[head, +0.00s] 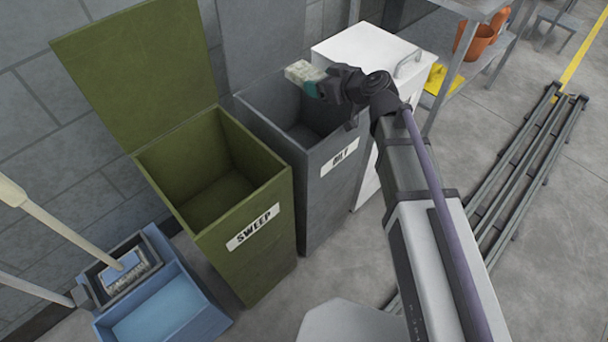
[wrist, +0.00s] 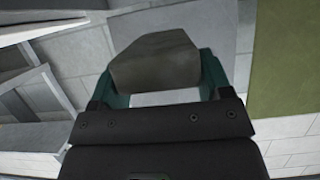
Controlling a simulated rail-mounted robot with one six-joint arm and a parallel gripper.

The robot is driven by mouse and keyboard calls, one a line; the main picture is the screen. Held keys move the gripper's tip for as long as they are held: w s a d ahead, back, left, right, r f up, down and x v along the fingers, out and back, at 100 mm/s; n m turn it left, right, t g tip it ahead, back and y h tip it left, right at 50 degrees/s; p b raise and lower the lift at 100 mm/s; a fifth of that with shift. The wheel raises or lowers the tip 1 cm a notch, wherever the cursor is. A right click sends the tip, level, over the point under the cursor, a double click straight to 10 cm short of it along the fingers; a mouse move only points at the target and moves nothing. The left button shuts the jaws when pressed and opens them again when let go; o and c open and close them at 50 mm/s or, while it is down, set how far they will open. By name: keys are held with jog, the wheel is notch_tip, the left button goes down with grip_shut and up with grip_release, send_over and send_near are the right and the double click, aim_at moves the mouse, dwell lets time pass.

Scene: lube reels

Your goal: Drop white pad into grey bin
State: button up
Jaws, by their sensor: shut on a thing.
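The white pad (head: 301,70) is held in my gripper (head: 311,85), above the open grey bin (head: 312,190) labelled OILY, near its back. In the wrist view the pad (wrist: 156,61) looks grey-brown and sits between the two teal fingers of my gripper (wrist: 158,72). The gripper is shut on it. In the head view the pad appears raised and clear of the bin's rim. My arm covers part of the bin's right side, and the bin's floor is not clearly visible.
An open olive bin (head: 250,240) labelled SWEEP stands left of the grey bin, its lid (head: 145,65) raised. A white cabinet (head: 368,50) stands to the right. A blue mop bucket (head: 165,305) is at lower left. Rails (head: 520,190) lie on the floor at right.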

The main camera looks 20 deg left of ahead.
jog(key=shift+f, duration=0.25)
jog(key=o, duration=1)
jog(key=shift+o, duration=0.2)
jog(key=p+v, duration=0.4)
jog(key=v, duration=0.7)
jog(key=shift+r, duration=0.1)
